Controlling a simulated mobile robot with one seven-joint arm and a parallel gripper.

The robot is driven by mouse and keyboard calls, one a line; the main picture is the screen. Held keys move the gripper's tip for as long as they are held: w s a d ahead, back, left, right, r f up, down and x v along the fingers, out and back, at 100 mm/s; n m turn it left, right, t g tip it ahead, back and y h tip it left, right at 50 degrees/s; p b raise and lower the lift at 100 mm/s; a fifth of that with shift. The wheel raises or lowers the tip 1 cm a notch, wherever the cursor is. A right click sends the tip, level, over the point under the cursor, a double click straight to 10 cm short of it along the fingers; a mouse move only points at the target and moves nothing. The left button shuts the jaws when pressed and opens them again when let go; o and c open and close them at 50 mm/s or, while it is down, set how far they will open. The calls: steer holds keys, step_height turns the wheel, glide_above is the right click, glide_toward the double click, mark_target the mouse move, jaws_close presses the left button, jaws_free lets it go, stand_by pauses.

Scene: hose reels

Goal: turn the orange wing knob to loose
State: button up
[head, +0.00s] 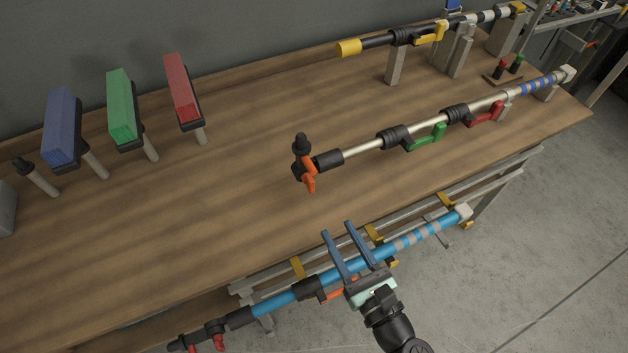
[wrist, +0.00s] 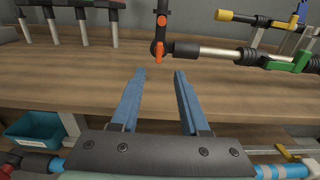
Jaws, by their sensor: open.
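The orange wing knob (head: 308,174) sits at the left end of a silver pole (head: 362,150) with black collars, held above the wooden bench. It shows as an orange part on a black upright piece in the wrist view (wrist: 158,50), ahead of my fingers and slightly left of the middle. My gripper (head: 337,233) has two blue fingers, apart and empty. In the head view it is in front of the bench edge, below and right of the knob. In the wrist view the fingertips (wrist: 160,74) point toward the bench, clear of the knob.
The silver pole also carries a green lever (head: 425,138) and a red lever (head: 486,114). A blue pole (head: 290,291) lies low along the bench front, near my gripper. A yellow-ended pole (head: 375,42) stands behind. Blue, green and red blocks (head: 124,108) stand left. The bench middle-left is clear.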

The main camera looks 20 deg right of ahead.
mark_target(313, 187)
steer(key=w, duration=1.2)
steer(key=shift+a, duration=0.25)
jaws_close()
